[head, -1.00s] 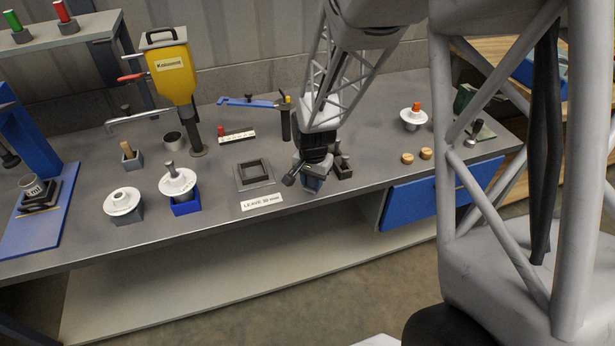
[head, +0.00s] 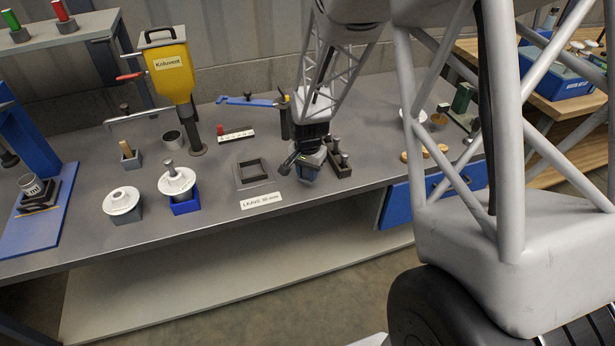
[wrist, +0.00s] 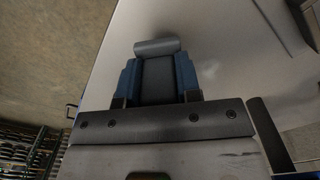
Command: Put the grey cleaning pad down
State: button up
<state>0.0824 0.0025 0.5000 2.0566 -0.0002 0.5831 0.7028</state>
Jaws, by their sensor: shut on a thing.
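My gripper (head: 307,174) hangs over the workbench, near its front edge, just left of a small dark holder. In the wrist view its two blue fingers (wrist: 158,78) are shut on the grey cleaning pad (wrist: 158,47). The pad shows as a light grey rounded end with a dark grey part between the fingers. In the head view the pad is mostly hidden by the gripper, and I cannot tell whether it touches the bench.
The dark holder (head: 343,170) with upright pegs stands right beside my gripper. A square dark frame (head: 252,171) lies to the left, behind a white label (head: 261,200). White insulator discs (head: 176,181) stand further left.

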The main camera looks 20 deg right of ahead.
jog(key=shift+f, duration=1.2)
jog(key=shift+f, duration=0.1)
jog(key=o, duration=0.9)
notch_tip(320, 180, up, 11)
jog(key=shift+r, duration=0.6)
jog(key=shift+s+r, duration=0.1)
